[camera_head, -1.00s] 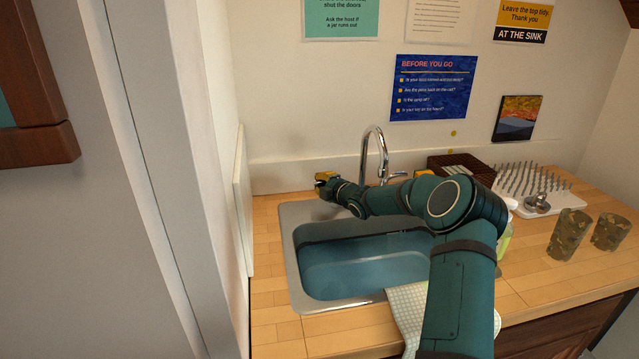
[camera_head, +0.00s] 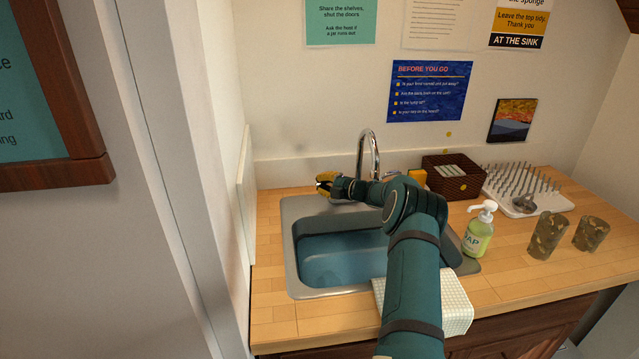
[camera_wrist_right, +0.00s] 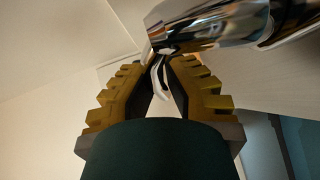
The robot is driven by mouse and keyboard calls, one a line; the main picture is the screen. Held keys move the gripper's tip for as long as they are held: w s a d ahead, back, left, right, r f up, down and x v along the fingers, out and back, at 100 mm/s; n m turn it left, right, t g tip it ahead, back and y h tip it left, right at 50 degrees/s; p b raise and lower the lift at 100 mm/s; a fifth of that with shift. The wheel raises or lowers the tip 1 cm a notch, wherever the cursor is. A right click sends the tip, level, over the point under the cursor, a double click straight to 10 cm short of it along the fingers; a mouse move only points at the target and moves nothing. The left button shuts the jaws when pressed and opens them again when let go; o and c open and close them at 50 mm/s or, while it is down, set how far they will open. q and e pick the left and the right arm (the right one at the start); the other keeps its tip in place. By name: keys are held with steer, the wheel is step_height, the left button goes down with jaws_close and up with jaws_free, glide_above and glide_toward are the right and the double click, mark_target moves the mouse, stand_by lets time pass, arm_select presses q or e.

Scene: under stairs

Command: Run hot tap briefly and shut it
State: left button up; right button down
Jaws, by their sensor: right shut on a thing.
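The chrome tap (camera_head: 369,150) has a curved spout and stands behind the sink (camera_head: 291,262). My right gripper (camera_head: 325,183), with yellow fingers, is at the back left of the sink, left of the spout. In the right wrist view the gripper (camera_wrist_right: 160,58) is shut on a thin chrome piece, apparently the tap's left handle (camera_wrist_right: 205,30), whose shiny body fills the top. The handle is hidden in the head view. The basin looks bluish inside; I cannot tell whether water runs. My left gripper is out of view.
A dark basket (camera_head: 462,186), a spiked drying rack (camera_head: 497,192) and two patterned cups (camera_head: 547,235) stand further right. A wall (camera_head: 212,160) closes off the left.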

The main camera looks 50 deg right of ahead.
steer(key=shift+r, duration=0.1)
steer(key=c, duration=0.9)
jaws_free()
steer(key=shift+c, duration=0.2)
steer(key=s+d+r, duration=0.1)
steer(key=s+r, duration=0.1)
steer(key=s, duration=1)
steer(key=shift+w+f, duration=0.1)
